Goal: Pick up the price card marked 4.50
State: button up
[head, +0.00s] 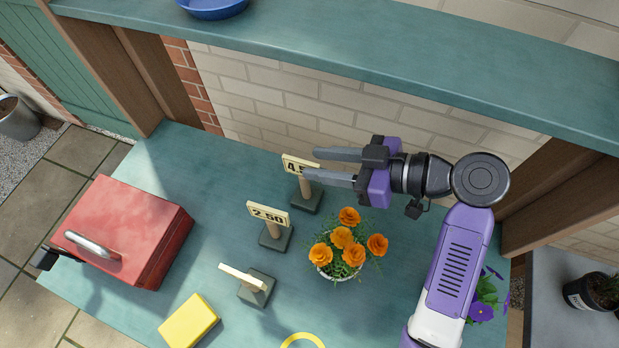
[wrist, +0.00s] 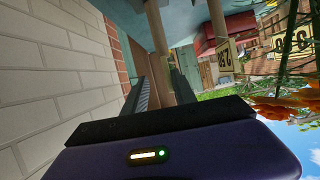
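The price card marked 4.50 (head: 289,164) is a cream plate on a short wooden stem over a dark base (head: 306,200). It stands upright at the back of the teal table, and its last digits are hidden behind my fingers. My gripper (head: 311,164) reaches in from the right with its two dark fingers apart, their tips at the card in the head view. I cannot tell whether they touch it. In the wrist view my fingers (wrist: 160,88) are also apart.
The 2.50 card (head: 267,214) and another card holder (head: 257,287) stand in front. Orange flowers (head: 345,243) stand close below my gripper. A red box (head: 125,232) and yellow block (head: 188,321) lie left. A teal shelf (head: 400,60) runs above, against the brick wall (head: 270,105).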

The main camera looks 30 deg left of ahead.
jog(key=p+x, duration=0.2)
jog(key=x, duration=0.6)
jog(key=shift+r+n, duration=0.3)
jog(key=shift+n, duration=0.1)
jog(key=shift+c, duration=0.2)
grip_shut()
dwell(0.9)
